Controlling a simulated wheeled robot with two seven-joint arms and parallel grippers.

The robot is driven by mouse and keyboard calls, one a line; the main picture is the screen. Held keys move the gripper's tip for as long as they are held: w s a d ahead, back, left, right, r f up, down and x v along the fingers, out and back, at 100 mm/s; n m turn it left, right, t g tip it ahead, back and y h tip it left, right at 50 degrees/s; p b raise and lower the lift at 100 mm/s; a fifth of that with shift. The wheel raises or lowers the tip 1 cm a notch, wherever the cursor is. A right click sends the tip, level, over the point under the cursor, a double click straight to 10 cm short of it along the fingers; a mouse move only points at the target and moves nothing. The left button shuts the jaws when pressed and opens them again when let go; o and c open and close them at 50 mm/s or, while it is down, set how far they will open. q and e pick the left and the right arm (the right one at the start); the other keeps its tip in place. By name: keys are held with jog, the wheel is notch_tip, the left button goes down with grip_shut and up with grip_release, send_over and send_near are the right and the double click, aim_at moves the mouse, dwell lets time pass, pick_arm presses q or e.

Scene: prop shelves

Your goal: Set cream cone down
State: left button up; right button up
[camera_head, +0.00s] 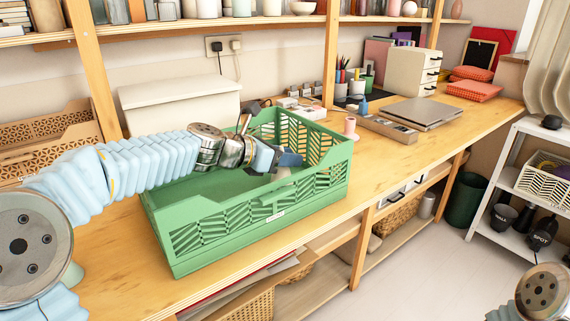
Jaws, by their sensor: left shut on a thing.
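My left arm reaches in from the left over the green crate (215,233). My left gripper (287,160) is at the crate's right half, inside the rim line. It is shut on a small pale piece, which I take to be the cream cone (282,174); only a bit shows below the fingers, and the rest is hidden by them. I cannot tell whether it touches the crate floor. My right gripper is out of view; only a part of my right arm shows at the bottom right.
The crate stands on a long wooden bench (120,245). Right of it are a pink spool-like piece (350,127), a blue cone (362,107), a wooden tray (388,128) and a grey laptop-like slab (424,113).

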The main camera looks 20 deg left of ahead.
pick_arm(q)
jog(key=shift+f, duration=0.75)
jog(key=o, duration=1.1)
jog(key=shift+c, duration=0.2)
jog(key=v, duration=1.2)
jog(key=shift+r+p, duration=0.2)
jog(key=shift+p, duration=0.2)
